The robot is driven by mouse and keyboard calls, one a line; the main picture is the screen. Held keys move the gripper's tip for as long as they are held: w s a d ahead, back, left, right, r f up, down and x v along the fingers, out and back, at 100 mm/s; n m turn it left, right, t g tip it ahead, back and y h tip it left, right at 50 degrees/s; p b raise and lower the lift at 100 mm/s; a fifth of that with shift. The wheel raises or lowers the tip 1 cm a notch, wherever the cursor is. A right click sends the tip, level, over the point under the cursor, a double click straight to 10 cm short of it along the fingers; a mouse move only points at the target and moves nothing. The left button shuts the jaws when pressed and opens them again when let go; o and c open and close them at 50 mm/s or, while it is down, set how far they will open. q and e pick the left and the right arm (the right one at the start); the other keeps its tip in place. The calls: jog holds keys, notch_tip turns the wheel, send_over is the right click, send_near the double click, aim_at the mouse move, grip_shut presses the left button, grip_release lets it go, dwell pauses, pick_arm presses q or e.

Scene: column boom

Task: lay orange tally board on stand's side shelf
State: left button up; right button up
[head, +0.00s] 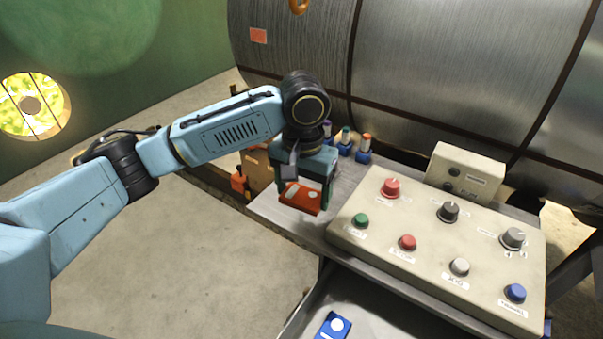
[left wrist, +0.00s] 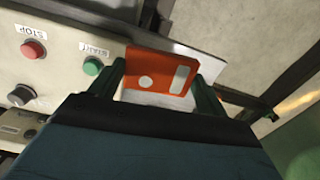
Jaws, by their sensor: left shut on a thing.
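The orange tally board (head: 301,198) has pale marks on its face. My left gripper (head: 305,206) is shut on it, its dark green fingers at the two sides of the board. In the left wrist view the board (left wrist: 160,72) shows between the fingertips (left wrist: 160,82), tilted a little. The stand's grey side shelf (head: 268,207) lies beneath, left of the control panel. The board appears over or at this shelf; I cannot tell whether it touches. My right gripper is out of view.
The beige control panel (head: 430,249) with several buttons and knobs stands right of the shelf. Several small blue-based objects (head: 346,147) stand behind. A blue tally board (head: 332,327) lies below, in a grey tray (head: 374,311). A large metal drum (head: 440,60) fills the back.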

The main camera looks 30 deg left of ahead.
pick_arm(q)
jog(key=w+a+r+p, duration=0.2)
jog(key=w+p, duration=0.3)
jog(key=w, duration=0.1)
jog(key=shift+m, duration=0.6)
jog(key=a+f+p, duration=0.1)
jog(key=f, duration=0.1)
jog(key=a+f+p, duration=0.1)
jog(key=f, duration=0.2)
jog(key=a+f+p, duration=0.1)
jog(key=f, duration=0.2)
jog(key=shift+w, duration=0.3)
jog(key=shift+f+b, duration=0.3)
jog(key=shift+f, duration=1.65)
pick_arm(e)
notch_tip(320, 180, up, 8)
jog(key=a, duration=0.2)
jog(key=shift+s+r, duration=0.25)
pick_arm(q)
jog(key=shift+f, duration=0.2)
jog(key=o, duration=1)
jog(key=shift+r, duration=0.15)
